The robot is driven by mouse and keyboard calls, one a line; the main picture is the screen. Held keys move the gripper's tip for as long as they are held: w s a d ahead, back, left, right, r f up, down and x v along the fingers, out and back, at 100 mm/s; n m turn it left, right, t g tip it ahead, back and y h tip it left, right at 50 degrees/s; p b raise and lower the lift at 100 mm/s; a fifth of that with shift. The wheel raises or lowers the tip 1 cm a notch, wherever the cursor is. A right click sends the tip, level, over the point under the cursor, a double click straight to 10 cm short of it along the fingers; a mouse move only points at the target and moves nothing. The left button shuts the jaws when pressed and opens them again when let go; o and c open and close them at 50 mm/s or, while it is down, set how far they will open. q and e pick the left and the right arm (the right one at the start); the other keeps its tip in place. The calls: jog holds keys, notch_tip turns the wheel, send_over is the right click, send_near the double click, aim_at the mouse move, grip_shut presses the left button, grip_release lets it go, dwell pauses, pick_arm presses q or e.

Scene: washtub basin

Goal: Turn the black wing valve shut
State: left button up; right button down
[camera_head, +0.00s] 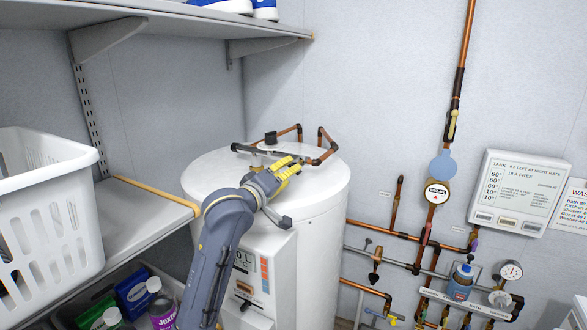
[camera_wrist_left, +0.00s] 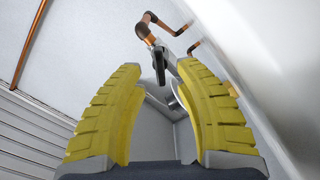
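The black wing valve (camera_head: 243,149) shows in the head view as a dark bar on the pipework over the white tank top, behind my left gripper. A dark upright part, probably this valve, shows in the left wrist view (camera_wrist_left: 159,64), ahead of and between the fingertips. My left gripper (camera_head: 291,166) reaches over the tank with its yellow fingers toward the pipes. In the left wrist view its two ridged fingers (camera_wrist_left: 158,78) stand apart, with nothing clearly held. I cannot tell whether either finger touches the valve. My right gripper is in neither view.
The white tank (camera_head: 322,220) stands under my left arm. Copper pipes (camera_head: 325,152) bend above its back right edge. A grey shelf (camera_head: 150,212) with a white basket (camera_head: 40,215) is at left. Another shelf (camera_head: 170,22) hangs above. More pipes and gauges line the right wall.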

pick_arm(q)
jog(key=shift+x, duration=2)
grip_shut()
